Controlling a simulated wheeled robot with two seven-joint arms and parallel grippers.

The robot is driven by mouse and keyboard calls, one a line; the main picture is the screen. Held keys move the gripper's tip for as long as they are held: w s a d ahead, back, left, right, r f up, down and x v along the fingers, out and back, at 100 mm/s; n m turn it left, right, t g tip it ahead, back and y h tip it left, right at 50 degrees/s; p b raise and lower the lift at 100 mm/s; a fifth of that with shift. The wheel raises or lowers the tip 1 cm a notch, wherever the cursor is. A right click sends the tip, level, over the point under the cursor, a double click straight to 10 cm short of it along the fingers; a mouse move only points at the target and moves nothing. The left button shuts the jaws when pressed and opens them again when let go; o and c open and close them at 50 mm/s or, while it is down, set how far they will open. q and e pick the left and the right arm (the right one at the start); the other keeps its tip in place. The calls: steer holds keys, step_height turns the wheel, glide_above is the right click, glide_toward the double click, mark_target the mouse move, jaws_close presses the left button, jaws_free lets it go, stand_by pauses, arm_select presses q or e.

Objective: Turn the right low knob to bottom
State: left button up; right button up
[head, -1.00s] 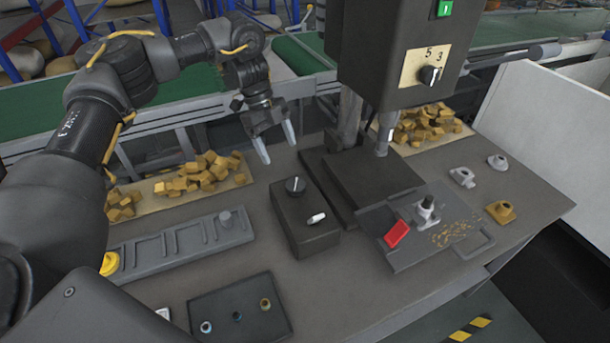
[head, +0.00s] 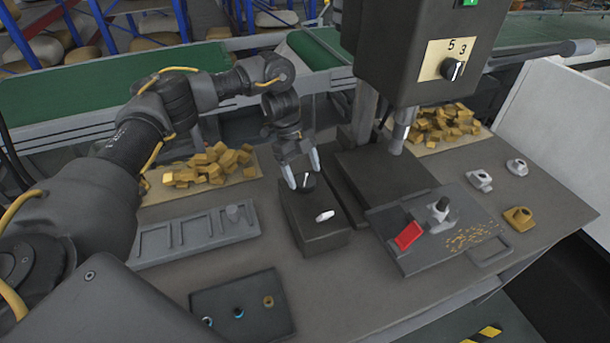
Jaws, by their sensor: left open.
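A dark control box (head: 318,238) stands mid-table with two knobs on its top. The nearer, lower-right knob (head: 325,215) is white or has a broad white pointer, lying nearly sideways in the picture. The farther knob (head: 306,181) is black with a white pointer line. My left gripper (head: 304,176) is open, with its pale fingertips at the farther black knob, one on each side. I cannot tell whether they touch it. The nearer knob is clear of the fingers. My right gripper is not in view.
A drill press (head: 420,50) with a dial marked 5 and 3 stands just right of the box. A plate with a red block (head: 408,235) lies further right. A grey slotted tray (head: 190,238) and a dark tray (head: 240,312) lie to the left and front.

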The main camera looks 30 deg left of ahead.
arm_select(q)
steer(key=shift+s+d+f, duration=0.2)
steer(key=shift+d+f, duration=0.1)
steer(key=shift+f, duration=0.55)
